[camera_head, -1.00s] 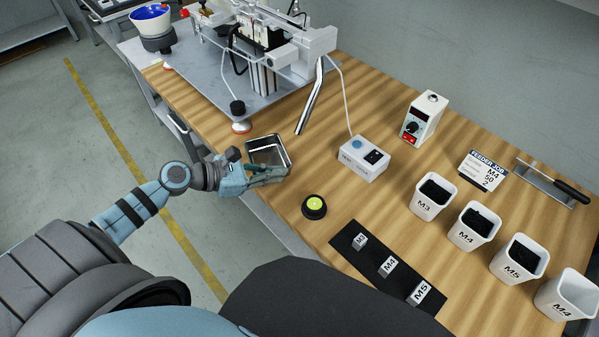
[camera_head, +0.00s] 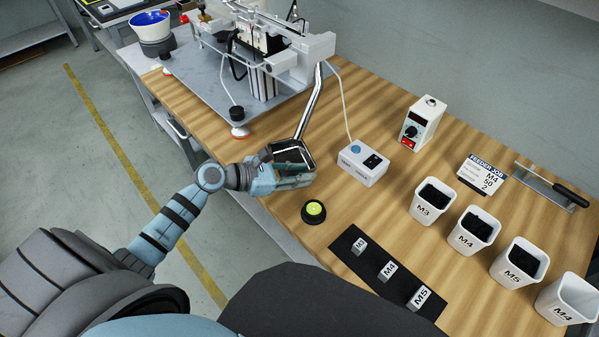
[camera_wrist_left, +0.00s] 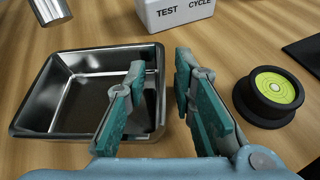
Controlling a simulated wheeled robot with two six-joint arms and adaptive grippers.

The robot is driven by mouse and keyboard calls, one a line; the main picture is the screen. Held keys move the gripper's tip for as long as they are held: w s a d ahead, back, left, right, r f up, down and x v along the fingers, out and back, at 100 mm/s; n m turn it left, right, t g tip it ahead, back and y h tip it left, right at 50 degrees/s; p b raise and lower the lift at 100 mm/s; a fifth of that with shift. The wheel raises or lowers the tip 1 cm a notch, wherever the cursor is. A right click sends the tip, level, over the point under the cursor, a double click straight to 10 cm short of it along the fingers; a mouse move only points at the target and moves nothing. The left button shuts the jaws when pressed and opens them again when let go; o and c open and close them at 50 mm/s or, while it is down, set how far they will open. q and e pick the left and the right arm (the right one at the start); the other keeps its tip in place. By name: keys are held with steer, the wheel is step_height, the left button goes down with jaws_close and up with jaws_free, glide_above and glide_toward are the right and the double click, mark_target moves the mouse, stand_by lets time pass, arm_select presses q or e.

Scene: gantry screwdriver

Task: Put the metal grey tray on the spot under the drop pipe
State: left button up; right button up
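The metal grey tray (camera_head: 310,158) is a shallow, shiny open box near the table's left edge, just below the lower end of the drop pipe (camera_head: 312,100) in the head view. My left gripper (camera_head: 300,174) is at the tray's near side. In the left wrist view, the gripper (camera_wrist_left: 160,75) has one finger over the inside of the tray (camera_wrist_left: 60,135) and the other outside its right wall. A gap shows between the fingers, so it looks open. The pipe's end (camera_wrist_left: 48,8) shows beyond the tray's upper left corner. My right gripper is out of view.
A white test/cycle box (camera_head: 363,163) stands right of the tray. The gantry machine (camera_head: 265,60) stands behind. White screw bins (camera_head: 432,203) and a black label mat (camera_head: 350,262) are to the right.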

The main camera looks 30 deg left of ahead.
arm_select(q)
steer(key=shift+r, duration=0.25)
steer(key=p+v, duration=0.2)
steer(key=v, duration=1)
